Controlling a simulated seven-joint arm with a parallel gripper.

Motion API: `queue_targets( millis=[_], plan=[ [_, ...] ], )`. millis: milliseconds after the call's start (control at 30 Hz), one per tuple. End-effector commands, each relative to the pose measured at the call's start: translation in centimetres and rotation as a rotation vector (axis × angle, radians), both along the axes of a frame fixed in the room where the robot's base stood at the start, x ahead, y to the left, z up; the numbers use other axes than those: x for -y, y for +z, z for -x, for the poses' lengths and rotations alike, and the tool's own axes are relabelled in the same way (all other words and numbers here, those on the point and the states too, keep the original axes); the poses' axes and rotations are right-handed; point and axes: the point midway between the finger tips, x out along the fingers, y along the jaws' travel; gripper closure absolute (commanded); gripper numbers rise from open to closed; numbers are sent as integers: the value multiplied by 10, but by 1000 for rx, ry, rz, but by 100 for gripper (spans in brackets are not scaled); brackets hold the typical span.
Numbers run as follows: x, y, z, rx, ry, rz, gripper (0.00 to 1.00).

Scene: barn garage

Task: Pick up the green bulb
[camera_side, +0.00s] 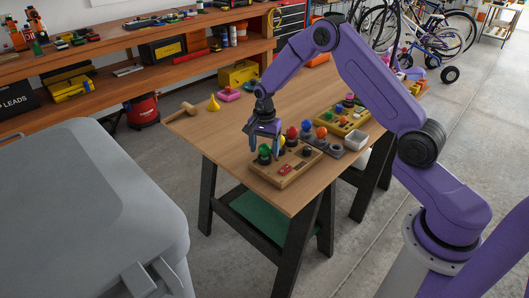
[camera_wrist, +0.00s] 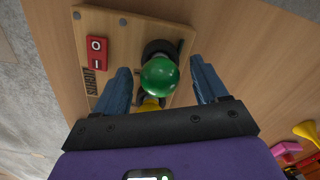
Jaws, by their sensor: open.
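The green bulb (camera_wrist: 160,76) sits in a dark round socket on a wooden light board (camera_wrist: 110,22), between my fingers in the wrist view. In the side view the green bulb (camera_side: 264,150) is at the left end of the board (camera_side: 300,172), just below my gripper (camera_side: 264,148). My gripper (camera_wrist: 160,66) is open, with one blue-grey finger on each side of the bulb. A gap shows between each finger and the bulb. A yellow bulb (camera_wrist: 151,103) is partly hidden behind the green one.
A red switch (camera_wrist: 96,52) is on the board. A yellow funnel-like piece (camera_side: 214,104) and a mallet (camera_side: 188,107) lie left. The table's middle is clear.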

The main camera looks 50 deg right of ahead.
Motion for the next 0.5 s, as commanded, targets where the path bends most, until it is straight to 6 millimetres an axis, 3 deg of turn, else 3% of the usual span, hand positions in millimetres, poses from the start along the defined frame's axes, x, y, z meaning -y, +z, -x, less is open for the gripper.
queue_targets(
  millis=[333, 500],
  plan=[
    [0, -8, 0, 2, -1, 0, 28],
    [0, -8, 0, 2, -1, 0, 83]
  ],
)
